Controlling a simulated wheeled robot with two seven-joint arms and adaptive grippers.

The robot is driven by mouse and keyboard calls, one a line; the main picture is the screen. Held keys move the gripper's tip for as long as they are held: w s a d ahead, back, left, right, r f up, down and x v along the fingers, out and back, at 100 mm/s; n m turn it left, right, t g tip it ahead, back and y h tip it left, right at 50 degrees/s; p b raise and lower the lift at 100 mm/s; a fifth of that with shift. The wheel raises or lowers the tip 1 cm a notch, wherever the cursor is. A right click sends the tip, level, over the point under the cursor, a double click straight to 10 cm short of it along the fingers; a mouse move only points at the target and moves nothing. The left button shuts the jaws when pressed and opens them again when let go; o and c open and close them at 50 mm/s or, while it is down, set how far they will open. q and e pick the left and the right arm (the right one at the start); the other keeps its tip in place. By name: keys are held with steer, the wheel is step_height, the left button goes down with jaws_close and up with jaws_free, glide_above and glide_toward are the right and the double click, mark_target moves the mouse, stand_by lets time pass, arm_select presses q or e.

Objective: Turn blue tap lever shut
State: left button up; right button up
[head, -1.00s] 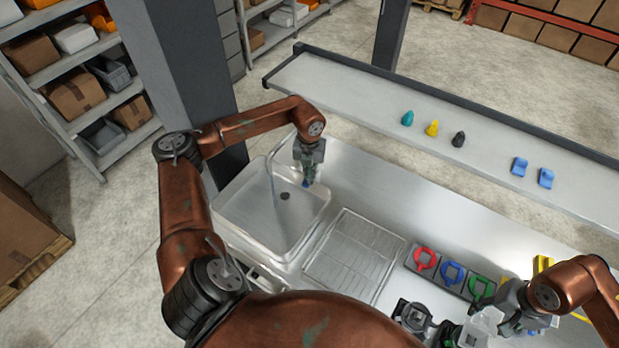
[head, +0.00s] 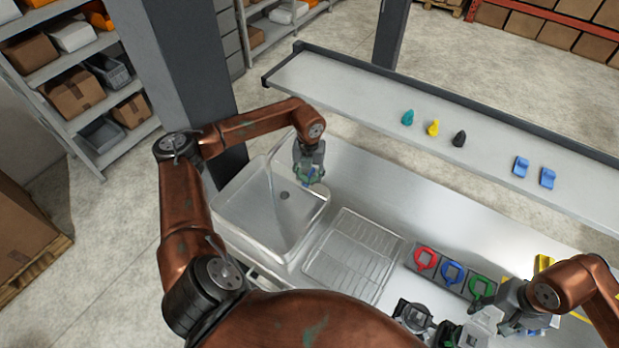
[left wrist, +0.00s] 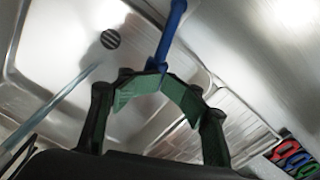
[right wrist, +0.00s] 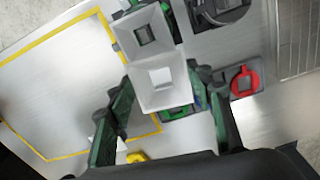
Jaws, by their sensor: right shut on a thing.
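The blue tap lever (left wrist: 172,35) shows in the left wrist view as a slim blue bar reaching down to my left fingertips. A bit of it shows in the head view (head: 308,185), mostly hidden by my left gripper (head: 310,176). In the left wrist view, the green pads of my left gripper (left wrist: 160,76) come close together at the lever's lower end; whether they grip it is unclear. My right gripper (right wrist: 165,105) is shut on a pale square-mouthed container (right wrist: 160,85), over the counter at the lower right of the head view (head: 484,320).
The sink (head: 258,212) with its drain lies below the left gripper; a wire rack (head: 352,257) is beside it. Red (head: 426,258), blue (head: 452,272) and green (head: 481,287) rings sit in a row. A shelf (head: 340,88) with small coloured pieces runs behind the counter.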

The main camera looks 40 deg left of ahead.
arm_select(q)
steer(key=shift+r, duration=0.15)
steer(key=shift+s, duration=0.15)
steer(key=shift+r+p, duration=0.35)
steer(key=shift+r, duration=0.1)
step_height(320, 180, up, 13)
steer(key=p, duration=0.7)
stand_by(0.6)
stand_by(0.4)
step_height(320, 180, up, 12)
steer(key=shift+w, duration=0.2)
